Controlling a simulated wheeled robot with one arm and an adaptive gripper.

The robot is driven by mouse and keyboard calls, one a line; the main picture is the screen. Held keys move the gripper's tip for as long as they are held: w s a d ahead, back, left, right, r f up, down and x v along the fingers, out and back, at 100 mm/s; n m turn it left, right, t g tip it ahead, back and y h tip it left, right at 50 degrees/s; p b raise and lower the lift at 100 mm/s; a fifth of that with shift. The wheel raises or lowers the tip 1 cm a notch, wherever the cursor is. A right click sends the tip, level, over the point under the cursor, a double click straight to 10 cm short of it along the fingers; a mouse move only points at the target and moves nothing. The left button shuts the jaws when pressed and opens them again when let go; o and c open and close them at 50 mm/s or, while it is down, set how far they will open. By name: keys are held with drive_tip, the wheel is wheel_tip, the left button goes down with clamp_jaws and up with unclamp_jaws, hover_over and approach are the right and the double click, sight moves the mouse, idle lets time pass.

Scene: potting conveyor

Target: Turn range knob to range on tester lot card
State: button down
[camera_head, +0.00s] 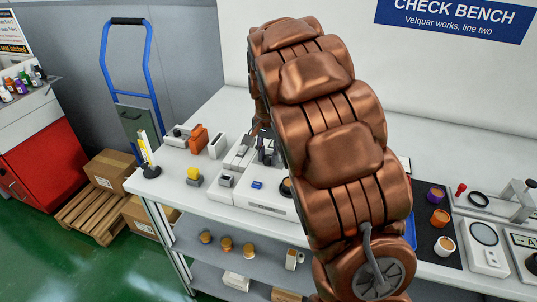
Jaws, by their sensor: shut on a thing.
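A white tester (268,203) stands on the bench left of my arm, with a small blue part and a dark round part on its near half. My gripper (265,153) is small in view at the tester's far part, left of the big copper arm. Its dark fingers point down and are shut on what appears to be the range knob, which they hide. The knob's pointer and range marks cannot be read. An upright white and yellow card or sign (146,148) stands on a black base at the bench's left end; its text is unreadable, and I cannot tell if it is the lot card.
A dark mat (426,250) with small pots and white instruments (486,246) lie to the right. My arm covers the bench's middle.

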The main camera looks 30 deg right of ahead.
sight(268, 157)
idle(0.3)
drive_tip(key=c, duration=0.9)
unclamp_jaws()
drive_tip(key=shift+o, duration=0.2)
wheel_tip(268, 157, up, 12)
